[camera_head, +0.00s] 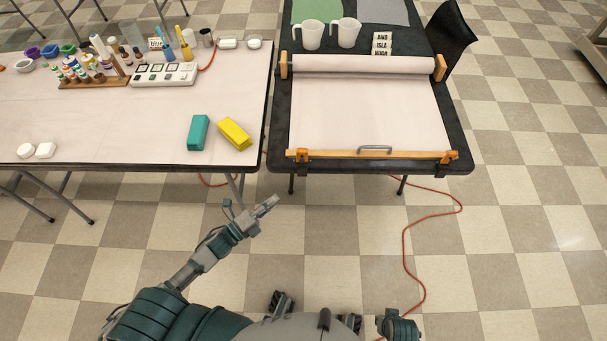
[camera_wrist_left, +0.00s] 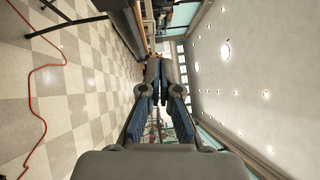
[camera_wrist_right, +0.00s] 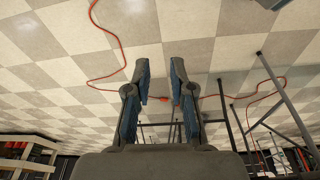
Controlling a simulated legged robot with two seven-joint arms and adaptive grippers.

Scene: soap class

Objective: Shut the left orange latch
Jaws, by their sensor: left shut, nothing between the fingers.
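The left orange latch (camera_head: 302,155) is at the left end of a wooden bar (camera_head: 340,154) along the front edge of the dark table. It is too small to tell whether it is open or shut. A similar right orange latch (camera_head: 447,158) is at the bar's other end. My left gripper (camera_head: 270,203) is below and left of the left latch in the head view, apart from it. Its fingers are together and empty, as the left wrist view shows (camera_wrist_left: 160,75).
A grey handle (camera_head: 375,149) stands on the bar. White paper (camera_head: 370,110) runs from a roll (camera_head: 360,66) at the back. The white-topped table (camera_head: 100,120) at left holds a teal block (camera_head: 198,132) and a yellow block (camera_head: 234,133). A red cord (camera_head: 405,245) lies on the floor.

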